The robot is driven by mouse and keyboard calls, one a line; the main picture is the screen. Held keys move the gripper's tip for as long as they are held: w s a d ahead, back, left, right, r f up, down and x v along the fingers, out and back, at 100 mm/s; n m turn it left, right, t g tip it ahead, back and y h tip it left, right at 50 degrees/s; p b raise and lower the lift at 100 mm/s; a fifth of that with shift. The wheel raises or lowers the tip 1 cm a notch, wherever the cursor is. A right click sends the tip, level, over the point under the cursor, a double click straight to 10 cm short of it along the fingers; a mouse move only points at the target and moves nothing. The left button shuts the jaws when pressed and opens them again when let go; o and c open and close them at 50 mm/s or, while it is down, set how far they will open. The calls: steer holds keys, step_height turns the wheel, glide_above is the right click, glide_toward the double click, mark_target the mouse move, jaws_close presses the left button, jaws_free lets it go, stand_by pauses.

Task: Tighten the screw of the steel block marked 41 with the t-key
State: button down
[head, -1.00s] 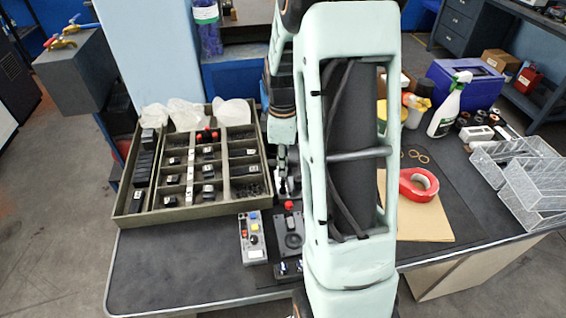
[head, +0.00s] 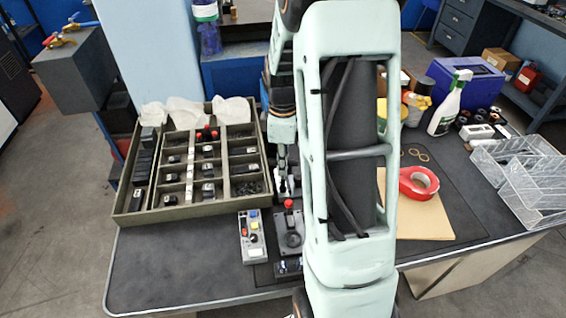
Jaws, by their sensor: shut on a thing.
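My gripper (head: 283,170) points down just right of the compartment tray, partly beside my own arm. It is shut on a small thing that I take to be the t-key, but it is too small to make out. Small pale and dark pieces (head: 289,186) stand right under the fingertips; I cannot tell contact. Several small steel blocks with white tops, one of them here (head: 208,171), sit in the tray (head: 190,212). Their numbers are unreadable, so I cannot pick out block 41. No screw can be made out.
A black fixture with a red knob (head: 289,205) stands in front of my gripper. A grey button box (head: 251,238) is left of it. The front left of the bench (head: 170,265) is clear.

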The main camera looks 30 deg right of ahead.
steer(key=shift+f+b, duration=0.35)
steer(key=shift+f, duration=0.2)
steer(key=c, duration=2.6)
jaws_free()
jaws_close()
